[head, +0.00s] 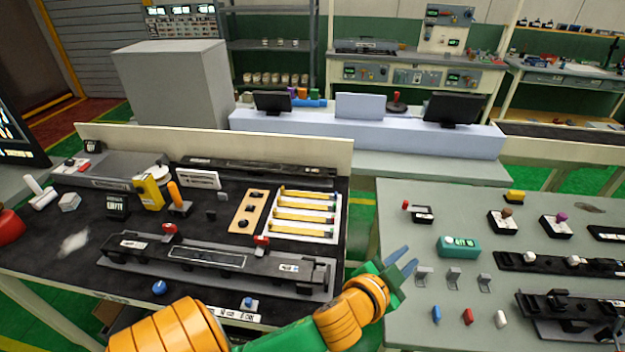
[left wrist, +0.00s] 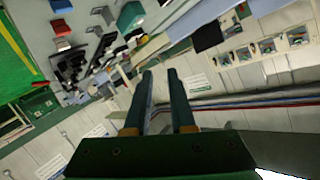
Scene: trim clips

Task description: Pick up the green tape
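A teal-green block-like object with a pale top detail, which looks like the green tape (head: 458,247), sits on the grey table at the right in the head view. A teal-green object that seems to be the same one shows at the top of the left wrist view (left wrist: 130,16). My left gripper (head: 404,262) is to its left, over the grey table's left edge, apart from it. In the left wrist view its two fingers (left wrist: 160,74) stand apart with nothing between them. My right gripper is in neither view.
Small grey clips (head: 455,276) stand in front of the teal object. Blue, red and white small pieces (head: 468,316) lie nearer. Black fixtures (head: 555,262) fill the table's right side. The black-topped workbench (head: 60,262) at left holds rails and tools.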

